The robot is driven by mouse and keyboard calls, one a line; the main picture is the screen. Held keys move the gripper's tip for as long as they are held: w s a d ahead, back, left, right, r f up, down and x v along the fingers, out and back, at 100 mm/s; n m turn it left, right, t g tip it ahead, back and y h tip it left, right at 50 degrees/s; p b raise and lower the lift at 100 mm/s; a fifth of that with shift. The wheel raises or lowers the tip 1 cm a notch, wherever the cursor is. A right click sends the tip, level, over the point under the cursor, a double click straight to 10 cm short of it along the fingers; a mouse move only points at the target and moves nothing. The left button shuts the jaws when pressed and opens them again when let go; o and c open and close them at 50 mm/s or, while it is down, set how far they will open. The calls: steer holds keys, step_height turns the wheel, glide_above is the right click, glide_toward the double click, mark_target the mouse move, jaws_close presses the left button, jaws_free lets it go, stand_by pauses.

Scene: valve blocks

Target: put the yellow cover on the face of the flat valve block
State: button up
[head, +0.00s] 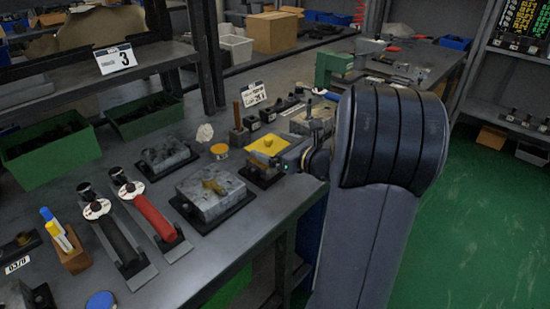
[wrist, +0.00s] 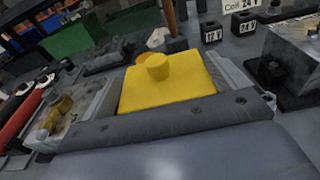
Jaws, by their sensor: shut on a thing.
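The yellow cover (head: 268,140) is a square plate with a round knob on top. In the wrist view the cover (wrist: 165,90) lies flat, knob up, just ahead of the dark palm. My gripper (head: 272,160) is shut on the cover; its fingertips are mostly hidden. A dark piece shows under the cover, and I cannot tell whether the cover touches it. A low grey valve block (head: 208,195) with a brass fitting on top sits on a black base, left of my gripper. Another low grey block (head: 165,155) lies behind it. I cannot tell which is the flat valve block.
A third block (head: 312,119) stands to the right of the cover. A black-handled tool (head: 118,235) and a red-handled tool (head: 150,212) lie at the left. Green bins (head: 50,150) and small numbered black blocks (wrist: 211,32) stand behind. The bench edge is close.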

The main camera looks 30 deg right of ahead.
steer(key=shift+f+b, duration=0.3)
steer(key=shift+f, duration=1.2)
steer(key=shift+f, duration=0.15)
steer(key=o, duration=0.5)
steer(key=shift+o, duration=0.7)
steer(key=shift+r, duration=0.25)
steer(key=p+v, duration=0.1)
steer(key=v, duration=1.1)
steer(key=shift+f, duration=0.15)
